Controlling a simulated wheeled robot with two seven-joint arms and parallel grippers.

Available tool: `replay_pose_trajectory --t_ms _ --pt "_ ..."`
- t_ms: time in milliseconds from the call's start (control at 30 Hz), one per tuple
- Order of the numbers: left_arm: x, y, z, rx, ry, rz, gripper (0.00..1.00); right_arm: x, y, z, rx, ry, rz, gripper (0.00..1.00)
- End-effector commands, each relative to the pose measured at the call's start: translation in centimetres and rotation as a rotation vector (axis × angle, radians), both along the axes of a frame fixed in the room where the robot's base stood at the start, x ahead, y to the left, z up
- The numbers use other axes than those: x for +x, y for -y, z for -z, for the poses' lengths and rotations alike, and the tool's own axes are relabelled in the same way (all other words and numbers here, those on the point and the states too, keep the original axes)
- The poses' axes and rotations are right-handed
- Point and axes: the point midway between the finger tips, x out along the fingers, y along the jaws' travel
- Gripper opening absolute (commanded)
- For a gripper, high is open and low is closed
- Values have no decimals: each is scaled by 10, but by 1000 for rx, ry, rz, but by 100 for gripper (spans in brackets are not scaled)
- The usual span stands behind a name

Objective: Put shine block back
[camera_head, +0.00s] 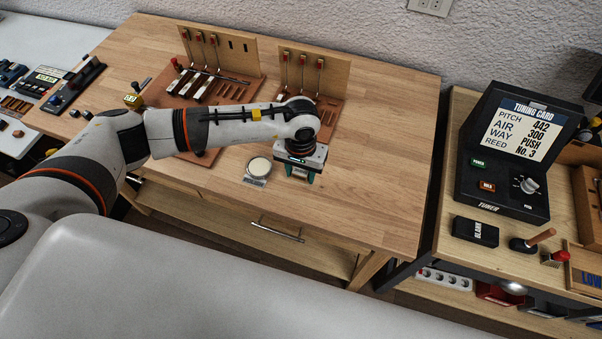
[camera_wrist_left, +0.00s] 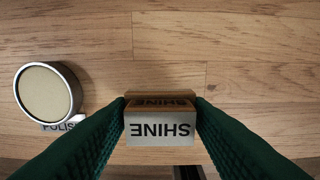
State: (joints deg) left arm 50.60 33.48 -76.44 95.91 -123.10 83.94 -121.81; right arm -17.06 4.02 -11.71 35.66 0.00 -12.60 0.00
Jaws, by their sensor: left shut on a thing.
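The shine block (camera_wrist_left: 160,128) shows in the left wrist view, with a pale front label reading SHINE upside down and a brown wooden part behind it. My left gripper (camera_wrist_left: 160,112) is shut on it, one green finger at each side. In the head view my left gripper (camera_head: 299,174) points down over the front part of the wooden table, right of the round polish tin (camera_head: 259,167). The block is hidden there by the gripper. I cannot tell whether it touches the table. My right gripper is not in view.
The polish tin also shows at the left in the left wrist view (camera_wrist_left: 44,92). Two wooden racks with red-tipped pins (camera_head: 225,50) (camera_head: 312,70) stand at the back of the table (camera_head: 390,150). A black tuner (camera_head: 510,150) sits on the right bench. The table's right part is clear.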

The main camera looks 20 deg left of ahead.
Motion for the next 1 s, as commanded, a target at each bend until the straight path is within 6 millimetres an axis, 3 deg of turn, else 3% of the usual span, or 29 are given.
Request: replay_pose_trajectory --t_ms 200,600,633,733,1000 --pt "0 0 24 1 -2 -1 27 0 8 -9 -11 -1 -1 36" --pt "0 0 30 1 0 -1 27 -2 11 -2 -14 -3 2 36" --pt "0 0 29 1 0 -1 48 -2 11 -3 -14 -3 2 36" --pt "0 0 29 1 -1 -1 64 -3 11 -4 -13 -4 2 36" --pt "0 -1 28 1 -1 -2 67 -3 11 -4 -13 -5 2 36"
